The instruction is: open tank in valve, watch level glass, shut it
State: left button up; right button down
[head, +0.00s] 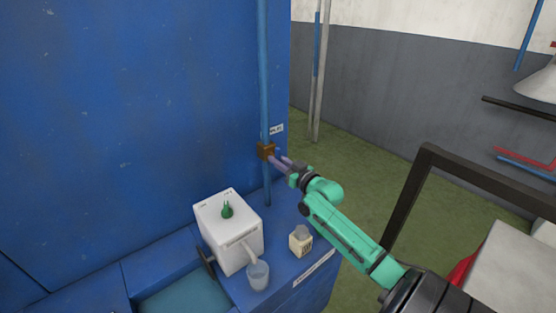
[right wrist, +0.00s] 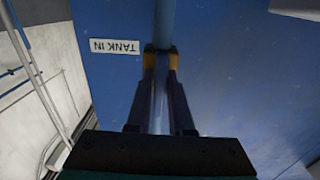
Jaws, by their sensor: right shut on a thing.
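The tank in valve (head: 265,150) is a small brown block on a vertical blue pipe (head: 263,75) at the blue wall's edge. My right gripper (head: 273,156) reaches it from the right and is shut on its handle. In the right wrist view the gripper (right wrist: 160,72) has its fingers either side of a pale bar (right wrist: 160,105), with brass-coloured parts at the tips. A white label (right wrist: 114,47) there reads TANK IN, upside down. The handle is largely hidden by the fingers, so its angle is unclear. I cannot identify the level glass for certain. My left gripper is not in view.
A white box (head: 218,232) with a green knob (head: 227,210) stands on the blue ledge below. A clear cup (head: 258,276) and a small cream container (head: 300,241) stand beside it. A dark frame (head: 412,190) rises right of my arm. Green floor is open behind.

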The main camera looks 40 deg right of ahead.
jog(key=c, duration=0.8)
grip_release()
jog(key=shift+c, duration=0.2)
jog(key=s+b, duration=0.2)
jog(key=s, duration=1.2)
jog(key=shift+s+a+b, duration=0.15)
jog(key=shift+s+b, duration=0.15)
jog(key=shift+b, duration=0.05)
